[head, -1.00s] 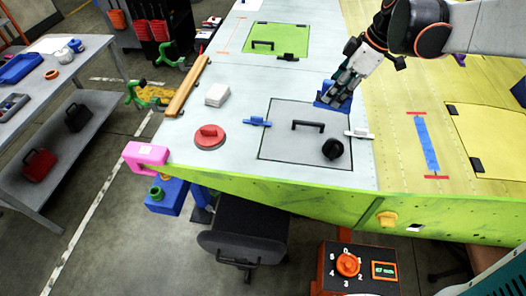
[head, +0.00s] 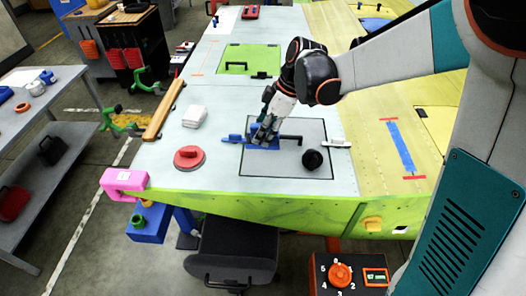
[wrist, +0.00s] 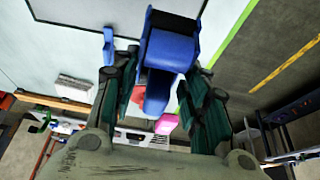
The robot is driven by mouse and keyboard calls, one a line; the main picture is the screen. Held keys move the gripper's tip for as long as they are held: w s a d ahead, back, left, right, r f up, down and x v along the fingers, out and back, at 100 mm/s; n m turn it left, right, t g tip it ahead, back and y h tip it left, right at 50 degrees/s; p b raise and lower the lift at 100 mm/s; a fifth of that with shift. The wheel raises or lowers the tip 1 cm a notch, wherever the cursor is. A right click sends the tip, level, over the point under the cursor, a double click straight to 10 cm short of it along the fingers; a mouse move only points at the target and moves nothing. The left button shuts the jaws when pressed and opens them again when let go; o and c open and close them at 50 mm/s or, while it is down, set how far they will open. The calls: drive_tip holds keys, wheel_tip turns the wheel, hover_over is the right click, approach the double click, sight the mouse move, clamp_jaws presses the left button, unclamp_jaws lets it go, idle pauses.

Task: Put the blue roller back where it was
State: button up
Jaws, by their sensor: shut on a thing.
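My gripper (head: 268,125) is shut on the blue roller (head: 262,144), above or at the grey panel (head: 270,170) outlined in black on the wing. In the wrist view the blue roller (wrist: 170,50) sits between the two dark green fingers, its body reaching past the fingertips. In the head view the fingers hide part of it, and I cannot tell whether it touches the panel. A small blue latch (head: 233,138) lies just left of it at the panel's edge.
On the panel are a black handle (head: 292,138), partly behind my gripper, and a black knob (head: 312,159). A red round pad (head: 189,157), a white block (head: 195,116) and a wooden bar (head: 165,108) lie to the left. A pink clamp (head: 124,181) grips the near left corner.

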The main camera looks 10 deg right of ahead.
drive_tip(key=shift+f+b, duration=0.45)
drive_tip(key=shift+f, duration=3.9)
drive_tip(key=shift+f, duration=0.1)
drive_tip(key=o, duration=0.9)
drive_tip(key=shift+o, duration=0.2)
drive_tip(key=p+v, duration=0.1)
drive_tip(key=v, duration=1.1)
drive_tip(key=shift+s, duration=0.15)
drive_tip(key=s+d+r+m+t+h, duration=0.2)
drive_tip(key=s+d+r+m+t, duration=0.1)
drive_tip(key=s+m, duration=0.5)
drive_tip(key=s+d+r+m+t+h, duration=0.2)
drive_tip(key=s+m, duration=0.5)
drive_tip(key=s, duration=0.5)
drive_tip(key=shift+d+r+m+t+h, duration=0.3)
drive_tip(key=shift+d+r+m+t, duration=0.1)
drive_tip(key=shift+d+r+t, duration=0.45)
